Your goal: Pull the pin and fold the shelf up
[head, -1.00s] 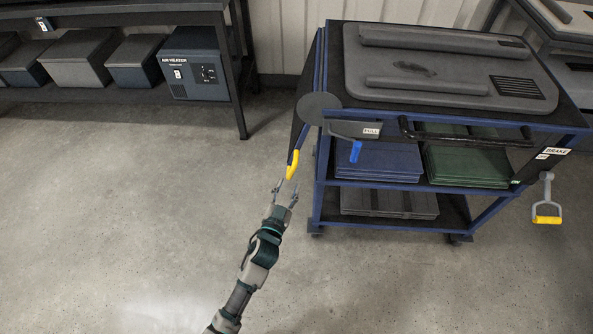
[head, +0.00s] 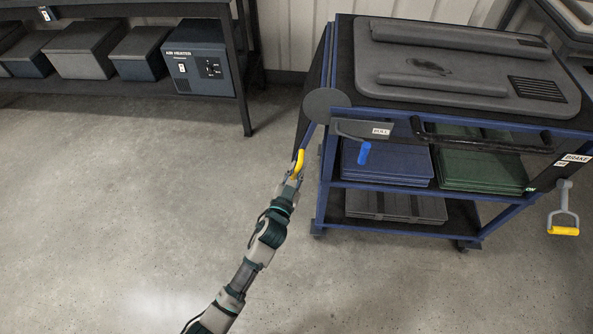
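A blue-framed cart (head: 321,205) stands right of centre. A dark panel that looks like the shelf (head: 312,82) hangs down along its left side, seen nearly edge-on. A round grey plate (head: 326,106) is at the cart's near left corner. Below it, a blue bar ends in a yellow grip (head: 299,161). A blue handle (head: 364,153), which may be the pin, hangs under a label that seems to read PULL (head: 381,131). My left gripper (head: 294,177) is at the lower end of the yellow grip; its finger gap is too small to judge. My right gripper is out of view.
The cart has a black push bar (head: 480,140) in front and a yellow-ended brake lever (head: 563,230) at the right. Blue mats (head: 388,164) and green mats (head: 480,165) lie inside. A bench (head: 243,75) with boxes stands at the back left. The floor at left is clear.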

